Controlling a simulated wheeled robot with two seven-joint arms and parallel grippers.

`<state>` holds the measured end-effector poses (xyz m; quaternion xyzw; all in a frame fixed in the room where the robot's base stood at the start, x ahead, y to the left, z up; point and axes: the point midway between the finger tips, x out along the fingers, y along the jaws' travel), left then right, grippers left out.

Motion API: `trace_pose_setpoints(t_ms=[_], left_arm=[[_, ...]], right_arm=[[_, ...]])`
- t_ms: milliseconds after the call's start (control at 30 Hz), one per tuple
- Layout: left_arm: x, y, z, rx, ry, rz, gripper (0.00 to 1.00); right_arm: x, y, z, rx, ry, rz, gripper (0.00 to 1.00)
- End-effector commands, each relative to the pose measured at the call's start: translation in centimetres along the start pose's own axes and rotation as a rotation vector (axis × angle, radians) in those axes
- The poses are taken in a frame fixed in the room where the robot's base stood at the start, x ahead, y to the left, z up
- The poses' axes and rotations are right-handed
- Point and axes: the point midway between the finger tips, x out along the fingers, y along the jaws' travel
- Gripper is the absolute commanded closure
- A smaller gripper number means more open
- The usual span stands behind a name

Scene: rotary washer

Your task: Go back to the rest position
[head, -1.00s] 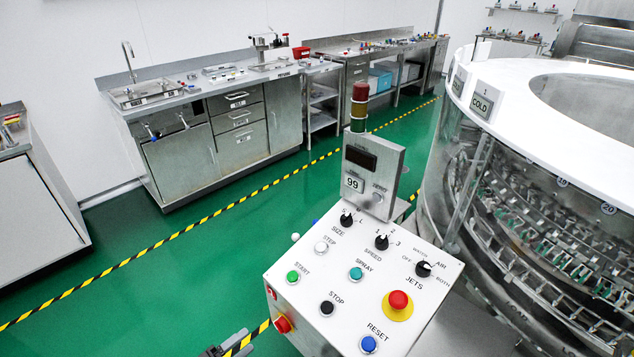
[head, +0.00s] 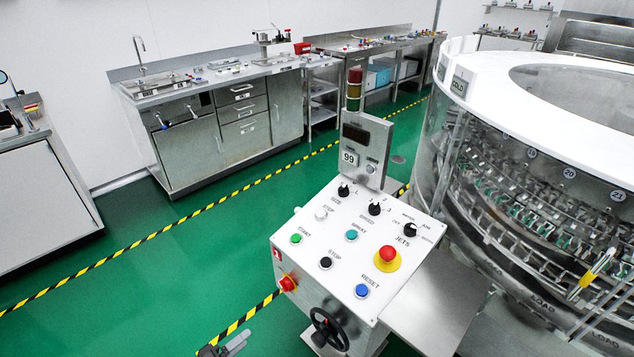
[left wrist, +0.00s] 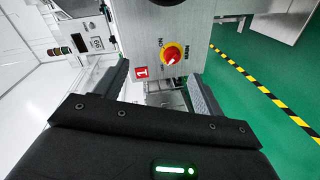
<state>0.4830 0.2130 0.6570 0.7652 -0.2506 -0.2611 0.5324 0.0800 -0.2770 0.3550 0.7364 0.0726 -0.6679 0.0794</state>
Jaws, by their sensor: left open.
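My left gripper (head: 228,345) shows only in part at the bottom edge of the head view, low in front of the white control panel (head: 318,262). In the left wrist view its two fingers (left wrist: 160,88) stand apart with nothing held between them. Beyond them is the panel box's metal side with a red rotary switch on a yellow disc (left wrist: 173,54). That switch also shows on the panel's lower left in the head view (head: 288,284). The gripper looks apart from the box. My right gripper is not in view.
A black handwheel (head: 329,328) sits on the box's front. The round washer (head: 470,200) with its white top fills the right side, with a yellow-and-white tool (head: 592,274) at its racks. Steel benches (head: 215,125) line the back wall. The green floor (head: 150,285) at left is open.

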Motion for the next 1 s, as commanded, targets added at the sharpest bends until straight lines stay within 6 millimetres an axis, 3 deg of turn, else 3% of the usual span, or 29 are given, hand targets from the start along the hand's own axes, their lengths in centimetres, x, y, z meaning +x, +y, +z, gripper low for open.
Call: trace_pose_setpoints(t_ms=[200,367,500,633,800,900,1000], left_arm=[[-1.2,-6.8,0.9,0.278,-0.005,-0.243,0.31],[-4.4,-14.2,4.1,0.481,-0.092,-0.489,0.31],[-9.9,-21.8,9.7,0.646,-0.272,-0.742,0.31],[-16.7,-27.2,16.1,0.737,-0.490,-0.936,0.31],[-24.9,-30.9,24.0,0.753,-0.726,-1.097,0.31],[-27.9,-31.5,27.9,0.720,-0.790,-1.138,0.31],[-29.5,-31.6,30.7,0.697,-0.828,-1.140,0.31]], right_arm=[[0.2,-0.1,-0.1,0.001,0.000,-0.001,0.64],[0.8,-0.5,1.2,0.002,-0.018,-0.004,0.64],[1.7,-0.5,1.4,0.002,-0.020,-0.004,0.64],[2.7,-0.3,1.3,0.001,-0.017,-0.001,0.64],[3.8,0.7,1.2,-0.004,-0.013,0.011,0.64],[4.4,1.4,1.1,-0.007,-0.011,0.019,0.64],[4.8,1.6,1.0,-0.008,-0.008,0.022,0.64]])
